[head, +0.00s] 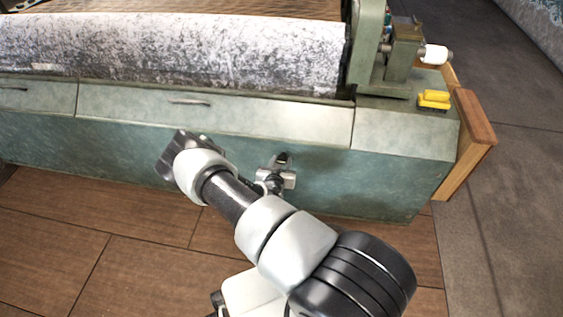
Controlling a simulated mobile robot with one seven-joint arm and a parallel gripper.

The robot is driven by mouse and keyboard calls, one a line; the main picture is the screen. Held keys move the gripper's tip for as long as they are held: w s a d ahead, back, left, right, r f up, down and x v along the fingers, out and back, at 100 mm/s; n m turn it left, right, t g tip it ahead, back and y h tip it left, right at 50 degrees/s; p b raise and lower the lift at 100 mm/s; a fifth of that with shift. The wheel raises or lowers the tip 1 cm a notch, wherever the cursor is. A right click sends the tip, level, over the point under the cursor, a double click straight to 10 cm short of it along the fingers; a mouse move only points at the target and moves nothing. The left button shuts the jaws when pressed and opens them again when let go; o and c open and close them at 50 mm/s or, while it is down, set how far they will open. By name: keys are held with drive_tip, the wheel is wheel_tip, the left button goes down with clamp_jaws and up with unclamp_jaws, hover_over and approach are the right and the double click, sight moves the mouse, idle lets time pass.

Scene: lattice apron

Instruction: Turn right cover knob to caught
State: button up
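The machine's front cover (270,114) is a long pale green panel with a bar handle (190,102). A small dark knob-like part (283,158) shows against the green front wall, below that cover's right half. I take it for the right cover knob, but it is too small to read its turn or whether it is caught. My gripper (275,176) appears as a small silver-and-dark shape right at this part, partly behind my arm. I cannot tell whether they touch, or how far the fingers are apart.
A white-and-grey mottled roll (180,55) lies above the covers. A yellow block (434,99) sits on the right end, beside a wooden end board (472,135). The wooden floor (60,240) in front is clear at left.

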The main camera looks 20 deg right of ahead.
drive_tip(key=c, duration=0.5)
drive_tip(key=shift+c, duration=0.2)
drive_tip(key=shift+d, duration=0.1)
drive_tip(key=shift+s+d+m+t+y+p, duration=0.2)
drive_tip(key=shift+m+t+y+p, duration=0.45)
drive_tip(key=shift+m, duration=0.55)
drive_tip(key=m, duration=0.1)
drive_tip(key=m+t+y, duration=0.1)
drive_tip(key=m, duration=0.1)
drive_tip(key=shift+s+d+f+y, duration=0.1)
drive_tip(key=shift+d+f+y, duration=0.05)
drive_tip(key=shift+f+y, duration=0.1)
drive_tip(key=m+t, duration=0.1)
drive_tip(key=m, duration=0.1)
drive_tip(key=m+t+y+b, duration=0.1)
drive_tip(key=m, duration=0.1)
drive_tip(key=shift+s+d+f+t, duration=0.1)
drive_tip(key=shift+f+t, duration=0.05)
drive_tip(key=shift+t, duration=0.1)
drive_tip(key=shift+f+m+t, duration=0.2)
drive_tip(key=shift+m+t, duration=0.6)
drive_tip(key=shift+m, duration=1.2)
